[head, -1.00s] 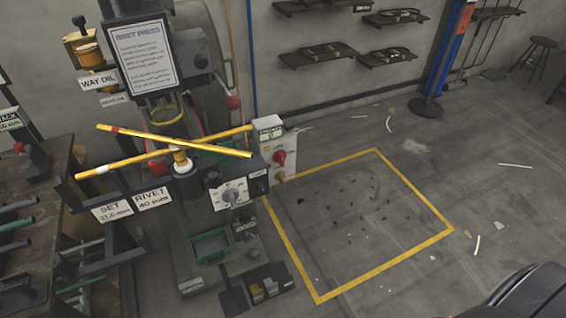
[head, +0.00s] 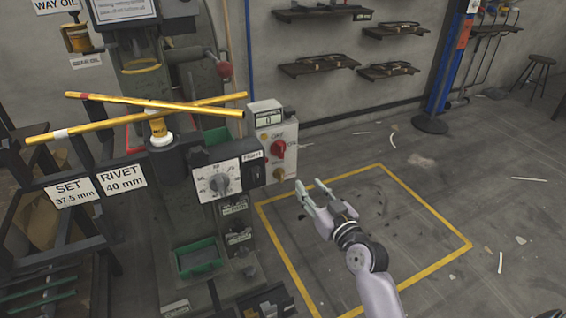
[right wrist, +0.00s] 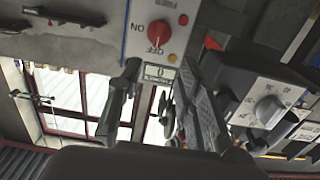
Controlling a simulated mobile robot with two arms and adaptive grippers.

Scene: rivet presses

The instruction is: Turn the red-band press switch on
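A grey switch box (head: 272,135) with a red rotary knob (head: 278,149) stands beside the rivet press. In the right wrist view, upside down, the knob (right wrist: 158,36) sits between ON and OFF lettering; I cannot tell clearly where it points. A small display on the box reads 0. Two yellow bars (head: 200,104) cross at the press, one with a red band near its left end. My right gripper (head: 310,186) is open and empty, right of and below the knob, apart from it. My left gripper is not in view.
A white dial (head: 217,182) is on the press left of the switch box. A green tray (head: 198,257) sits low on the press. Wall shelves (head: 320,66) are behind.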

